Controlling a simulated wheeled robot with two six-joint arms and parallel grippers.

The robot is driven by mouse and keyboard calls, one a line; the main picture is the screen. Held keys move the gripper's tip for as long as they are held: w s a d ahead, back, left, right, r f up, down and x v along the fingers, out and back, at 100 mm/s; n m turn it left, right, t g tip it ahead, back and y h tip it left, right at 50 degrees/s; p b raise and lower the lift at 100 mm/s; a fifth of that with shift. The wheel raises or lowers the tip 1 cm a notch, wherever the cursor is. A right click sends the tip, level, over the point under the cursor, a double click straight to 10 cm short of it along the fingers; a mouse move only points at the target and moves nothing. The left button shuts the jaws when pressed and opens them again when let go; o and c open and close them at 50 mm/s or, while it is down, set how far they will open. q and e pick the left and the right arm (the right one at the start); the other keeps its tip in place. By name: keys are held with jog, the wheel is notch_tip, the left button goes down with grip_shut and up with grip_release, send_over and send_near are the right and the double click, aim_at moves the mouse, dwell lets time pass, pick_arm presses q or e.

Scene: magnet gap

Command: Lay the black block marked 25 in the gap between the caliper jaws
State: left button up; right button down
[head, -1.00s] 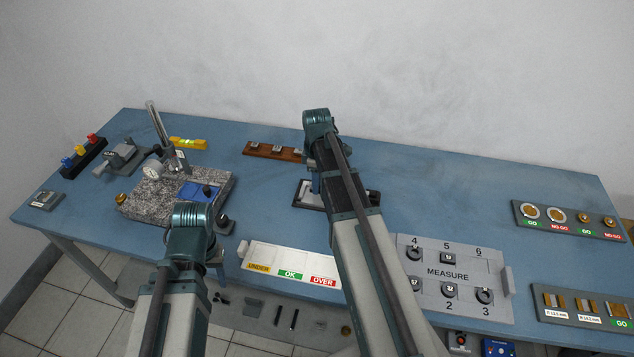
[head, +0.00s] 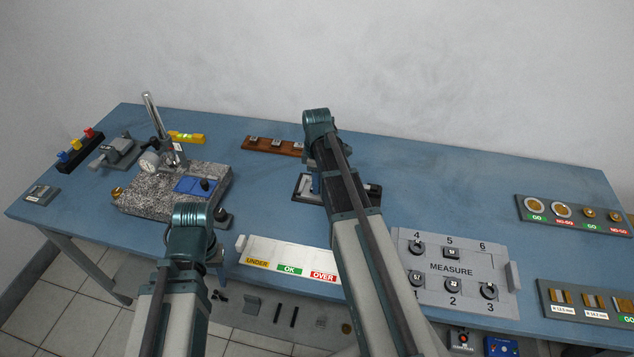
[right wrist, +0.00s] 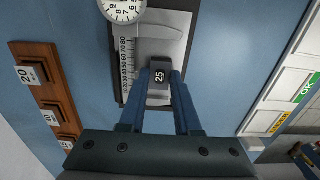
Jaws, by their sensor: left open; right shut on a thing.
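The black block marked 25 (right wrist: 160,78) is held between the fingertips of my right gripper (right wrist: 162,90). In the right wrist view it is over the pale plate of the caliper (right wrist: 166,38), beside the printed scale. I cannot tell whether it touches the caliper. In the head view the caliper (head: 366,192) is on the blue table, partly hidden by my right arm, and the block is hidden. The jaw gap is not clearly visible. My left gripper (head: 213,248) is low at the table's front edge, mostly hidden by its own arm, away from the block and caliper.
A wooden rack (right wrist: 50,90) with numbered dark blocks lies left of the caliper in the wrist view. A white UNDER/OK/OVER tray (head: 290,253) and a grey MEASURE board (head: 450,270) are at the front. A granite stand (head: 150,190) is at left.

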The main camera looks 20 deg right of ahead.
jog(key=shift+f, duration=0.2)
dwell(0.4)
jog(key=c, duration=0.5)
grip_release()
jog(key=c, duration=0.6)
jog(key=shift+o, duration=0.2)
jog(key=shift+r, duration=0.1)
notch_tip(320, 180, up, 4)
jog(key=p, duration=0.4)
jog(key=shift+r, duration=0.25)
jog(key=o, duration=0.6)
jog(key=shift+c, duration=0.2)
